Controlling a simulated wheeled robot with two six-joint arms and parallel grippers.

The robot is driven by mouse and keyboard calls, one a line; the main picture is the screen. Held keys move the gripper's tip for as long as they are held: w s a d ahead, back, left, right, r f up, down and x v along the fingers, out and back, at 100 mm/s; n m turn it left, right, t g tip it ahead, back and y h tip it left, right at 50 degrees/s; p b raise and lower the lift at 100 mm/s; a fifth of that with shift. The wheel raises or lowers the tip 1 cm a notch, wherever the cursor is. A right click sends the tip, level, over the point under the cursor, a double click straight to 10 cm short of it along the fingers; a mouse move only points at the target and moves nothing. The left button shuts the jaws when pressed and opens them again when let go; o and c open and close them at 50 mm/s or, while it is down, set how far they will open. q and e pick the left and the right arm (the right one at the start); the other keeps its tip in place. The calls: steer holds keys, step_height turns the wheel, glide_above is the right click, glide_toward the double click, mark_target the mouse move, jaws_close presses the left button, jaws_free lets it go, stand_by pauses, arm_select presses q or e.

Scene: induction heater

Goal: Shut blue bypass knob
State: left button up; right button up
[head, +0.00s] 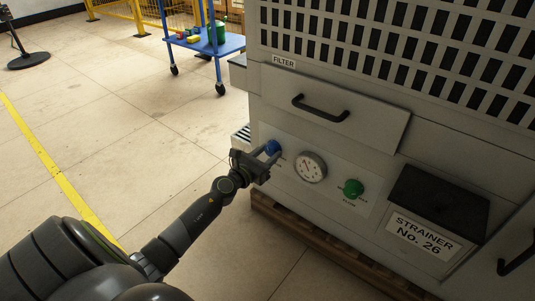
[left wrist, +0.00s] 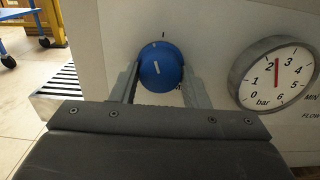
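The blue knob (head: 272,147) sits on the light panel at the left of the heater's front, left of the round gauge. In the left wrist view the blue knob (left wrist: 160,67) shows a white line on its face, nearly upright with a slight tilt, and a small mark on the panel above it. My left gripper (head: 268,154) is at the knob, with its fingers (left wrist: 160,83) on either side of it. The fingers look spread around the knob; whether they touch it is hard to tell. My right gripper is in neither view.
The pressure gauge (head: 310,167) is close to the right of the knob, and a green knob (head: 352,188) is further right. A drawer with a black handle (head: 320,108) is above. A blue cart (head: 205,45) stands at the back.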

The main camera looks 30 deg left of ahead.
arm_select(q)
steer(key=shift+c, duration=0.9)
